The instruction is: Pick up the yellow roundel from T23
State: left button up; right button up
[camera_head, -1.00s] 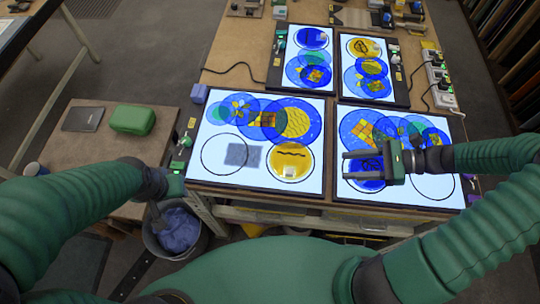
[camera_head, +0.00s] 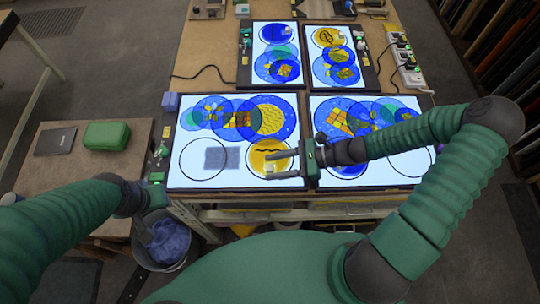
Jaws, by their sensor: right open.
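A yellow roundel (camera_head: 262,148) with a dark squiggle lies in the lower right circle of the front left light panel (camera_head: 205,181). My right gripper (camera_head: 270,165) is over it, open, with its fingers pointing left. The fingers cover part of the roundel, and I cannot tell whether they touch it. Another yellow roundel (camera_head: 322,38) lies at the top of the back right panel. I cannot read a T23 label.
The front right panel (camera_head: 405,176) lies partly under my right arm. Overlapping blue discs (camera_head: 222,122) fill the upper part of the front left panel. A grey square (camera_head: 216,158) and an empty circle lie left of the roundel. A bucket with blue cloth (camera_head: 170,240) stands below.

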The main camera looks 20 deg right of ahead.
grip_shut()
dwell(1.4)
